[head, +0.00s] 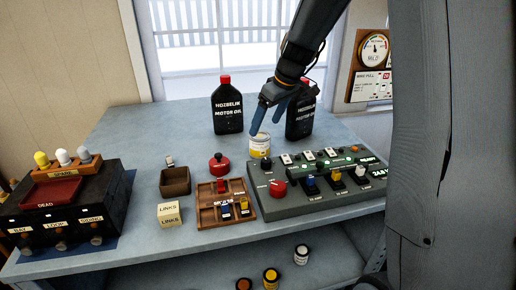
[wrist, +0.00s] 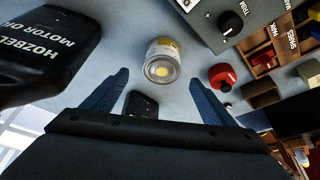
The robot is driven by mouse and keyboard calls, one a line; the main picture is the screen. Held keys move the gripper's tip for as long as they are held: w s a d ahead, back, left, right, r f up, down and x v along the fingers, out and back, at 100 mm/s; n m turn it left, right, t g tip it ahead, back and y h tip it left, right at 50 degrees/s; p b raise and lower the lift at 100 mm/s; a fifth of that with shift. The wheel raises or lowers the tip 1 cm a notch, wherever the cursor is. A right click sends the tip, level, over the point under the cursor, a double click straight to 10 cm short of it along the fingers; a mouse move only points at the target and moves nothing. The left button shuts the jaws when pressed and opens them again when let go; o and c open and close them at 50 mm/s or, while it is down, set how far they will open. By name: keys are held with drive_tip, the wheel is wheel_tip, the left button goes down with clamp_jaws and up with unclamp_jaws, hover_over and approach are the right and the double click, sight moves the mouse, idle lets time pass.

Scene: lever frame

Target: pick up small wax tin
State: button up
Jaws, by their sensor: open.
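The small wax tin (head: 260,148), white and yellow with a pale lid, stands upright on the blue-grey table between a black oil bottle and the dark control panel. It also shows in the wrist view (wrist: 162,62), ahead of the gap between my fingers. My gripper (head: 268,118) is open and empty, its blue fingers pointing down just above the tin in the head view. In the wrist view my gripper (wrist: 156,80) has its fingertips well apart, one to each side of the tin's line. I see no contact with the tin.
One black motor oil bottle (head: 227,106) stands left of my gripper, another (head: 300,117) close on its right. The control panel (head: 290,205) lies in front of the tin. A red knob (head: 219,163) and a brown box (head: 175,181) stand to the left. The back-left table is clear.

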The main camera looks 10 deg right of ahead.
sight(261, 136)
drive_tip(key=shift+p+x, duration=0.35)
drive_tip(key=shift+x, duration=1.15)
drive_tip(key=shift+s+p+x, duration=0.15)
drive_tip(key=shift+p+x, duration=0.5)
drive_tip(key=shift+x, duration=0.65)
drive_tip(key=shift+s+p+x, duration=0.15)
drive_tip(key=shift+p+x, duration=0.45)
drive_tip(key=shift+x, duration=0.75)
drive_tip(key=shift+f, duration=0.1)
drive_tip(key=c, duration=1.4)
drive_tip(key=shift+o, duration=0.2)
